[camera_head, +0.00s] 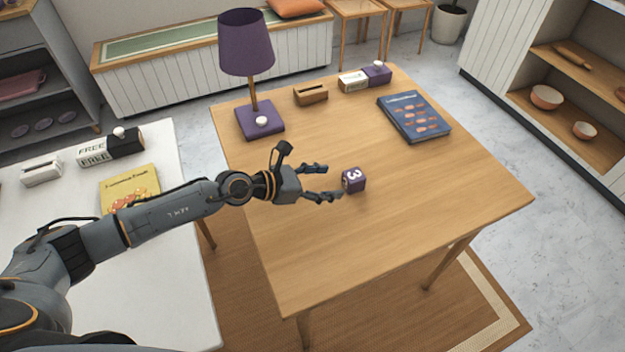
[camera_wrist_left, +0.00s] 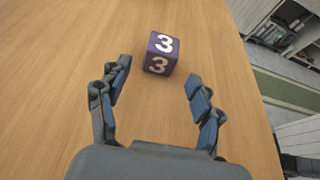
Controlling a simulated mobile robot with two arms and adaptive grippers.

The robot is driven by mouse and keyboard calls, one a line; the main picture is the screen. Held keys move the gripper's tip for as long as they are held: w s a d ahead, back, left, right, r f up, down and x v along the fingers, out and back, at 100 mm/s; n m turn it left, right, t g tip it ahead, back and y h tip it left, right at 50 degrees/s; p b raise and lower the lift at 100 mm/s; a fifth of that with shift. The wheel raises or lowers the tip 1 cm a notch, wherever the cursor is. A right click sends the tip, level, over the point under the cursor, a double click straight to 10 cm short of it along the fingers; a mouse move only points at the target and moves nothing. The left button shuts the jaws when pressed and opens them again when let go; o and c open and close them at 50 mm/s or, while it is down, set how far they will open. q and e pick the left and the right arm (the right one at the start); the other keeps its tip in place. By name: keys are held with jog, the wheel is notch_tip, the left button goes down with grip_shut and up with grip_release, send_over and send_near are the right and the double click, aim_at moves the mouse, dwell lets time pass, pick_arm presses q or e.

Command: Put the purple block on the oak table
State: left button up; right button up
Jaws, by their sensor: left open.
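The purple block (camera_head: 354,180) with a white "3" rests on the oak table (camera_head: 400,220), near its middle. My left gripper (camera_head: 328,182) is open and empty, just left of the block in the head view. In the left wrist view the block (camera_wrist_left: 161,54) sits beyond and between the spread fingers (camera_wrist_left: 157,85), with a gap to each. The oak table (camera_wrist_left: 60,40) fills most of that view. My right gripper does not show.
A purple lamp (camera_head: 246,45), a small wooden holder (camera_head: 311,95), a white-and-purple box (camera_head: 353,81) and a blue book (camera_head: 414,118) stand along the table's far part. A white table (camera_head: 170,300) is at left. The oak table's near half is clear.

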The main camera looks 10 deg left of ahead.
pick_arm(q)
jog(key=v, duration=0.4)
jog(key=shift+s+a+r, duration=0.1)
dwell(1.2)
